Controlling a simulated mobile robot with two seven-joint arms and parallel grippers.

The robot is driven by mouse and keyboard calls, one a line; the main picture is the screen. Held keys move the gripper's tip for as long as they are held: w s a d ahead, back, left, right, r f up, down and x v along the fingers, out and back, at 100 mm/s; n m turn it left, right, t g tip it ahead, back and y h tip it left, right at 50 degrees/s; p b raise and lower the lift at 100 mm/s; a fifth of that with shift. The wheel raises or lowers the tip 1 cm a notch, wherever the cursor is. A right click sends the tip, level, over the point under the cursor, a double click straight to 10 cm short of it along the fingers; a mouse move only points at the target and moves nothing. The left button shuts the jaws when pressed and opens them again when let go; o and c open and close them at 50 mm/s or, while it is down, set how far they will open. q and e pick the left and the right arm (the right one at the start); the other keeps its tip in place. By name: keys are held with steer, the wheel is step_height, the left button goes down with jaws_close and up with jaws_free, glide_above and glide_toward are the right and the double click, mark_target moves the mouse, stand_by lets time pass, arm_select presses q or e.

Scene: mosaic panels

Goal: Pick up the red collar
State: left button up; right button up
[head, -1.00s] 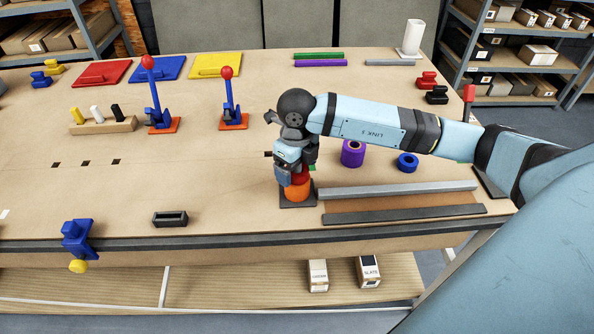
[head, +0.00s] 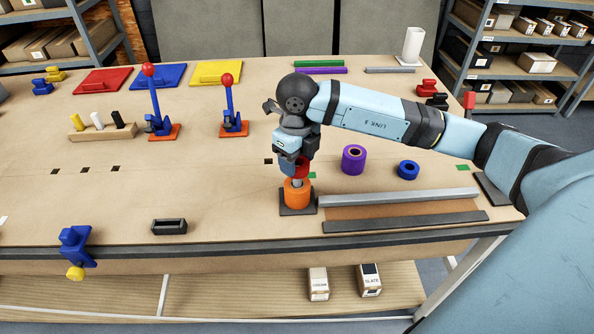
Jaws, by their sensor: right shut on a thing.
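The red collar (head: 302,168) is partly hidden behind the fingers of my right gripper (head: 296,172). My right gripper is shut on the red collar and holds it just above the orange collar. The orange collar (head: 297,194) sits around a grey post (head: 297,182) on a dark square base (head: 285,209) near the table's front edge. The top of the post shows between the two collars. My left gripper is not in view.
A purple collar (head: 345,161) and a blue collar (head: 408,170) stand to the right. A grey bar (head: 400,198) and a dark bar (head: 400,222) lie front right. Two blue-and-red toggle clamps (head: 159,120) stand to the left.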

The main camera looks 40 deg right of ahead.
step_height(320, 180, up, 22)
steer(key=p, duration=0.4)
steer(key=shift+r+p, duration=0.25)
steer(key=shift+p, duration=0.05)
steer(key=shift+f, duration=0.15)
stand_by(0.3)
